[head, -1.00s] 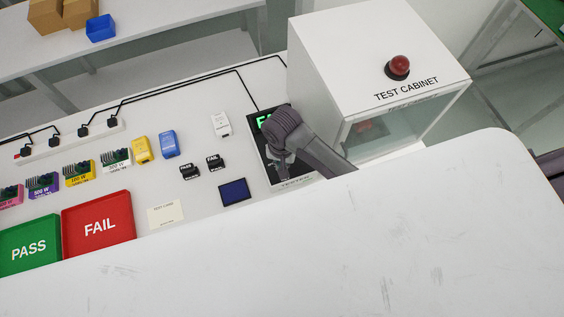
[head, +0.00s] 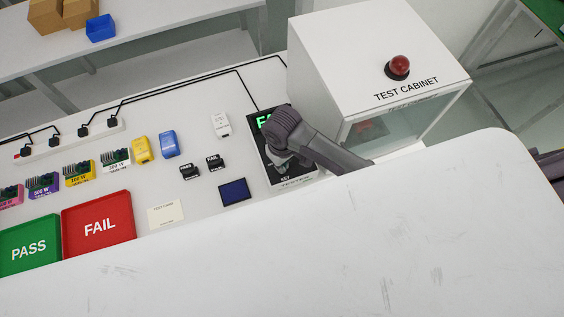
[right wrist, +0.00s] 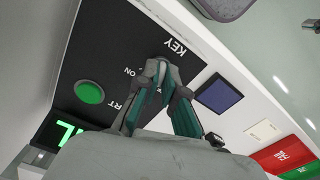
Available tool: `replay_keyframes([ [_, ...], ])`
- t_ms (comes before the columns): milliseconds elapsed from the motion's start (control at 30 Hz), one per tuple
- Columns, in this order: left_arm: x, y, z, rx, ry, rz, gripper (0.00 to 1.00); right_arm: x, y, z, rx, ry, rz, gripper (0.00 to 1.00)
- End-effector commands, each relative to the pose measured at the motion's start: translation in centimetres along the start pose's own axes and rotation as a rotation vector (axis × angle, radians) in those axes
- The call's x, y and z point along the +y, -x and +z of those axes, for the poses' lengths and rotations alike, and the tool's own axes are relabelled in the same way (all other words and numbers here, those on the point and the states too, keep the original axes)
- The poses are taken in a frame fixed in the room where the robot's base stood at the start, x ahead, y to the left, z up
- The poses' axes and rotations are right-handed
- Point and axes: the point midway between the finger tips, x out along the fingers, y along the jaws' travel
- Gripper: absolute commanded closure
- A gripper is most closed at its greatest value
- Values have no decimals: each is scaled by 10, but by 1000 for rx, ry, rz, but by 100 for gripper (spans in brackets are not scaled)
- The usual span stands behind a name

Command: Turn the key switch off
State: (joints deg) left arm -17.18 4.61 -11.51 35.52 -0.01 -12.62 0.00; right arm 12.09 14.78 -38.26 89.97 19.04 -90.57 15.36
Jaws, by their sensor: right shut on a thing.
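The black tester panel (head: 262,152) lies on the white bench left of the test cabinet, its green display (head: 264,121) partly covered by my arm. My right gripper (head: 280,160) is over the panel's lower part, near the KEY label. In the right wrist view, its fingertips (right wrist: 160,68) are closed together beside the KEY label (right wrist: 175,46), at the key switch. My left gripper is out of view.
The white test cabinet (head: 340,50) with a red dome (head: 398,66) stands close right of the panel. A dark blue pad (head: 235,192), small black FAIL stamp (head: 215,163), card (head: 166,214), red FAIL tray (head: 98,224) and green PASS tray (head: 28,248) lie left.

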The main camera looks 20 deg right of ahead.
Motion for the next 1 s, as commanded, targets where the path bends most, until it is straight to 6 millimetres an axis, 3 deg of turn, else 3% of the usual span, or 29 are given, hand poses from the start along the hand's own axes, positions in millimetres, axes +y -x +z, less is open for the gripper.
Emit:
replay_keyframes([
  [500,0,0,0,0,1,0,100,0,1,-1,3,317,2,100],
  [1000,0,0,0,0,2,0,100,1,1,-2,4,368,2,100],
])
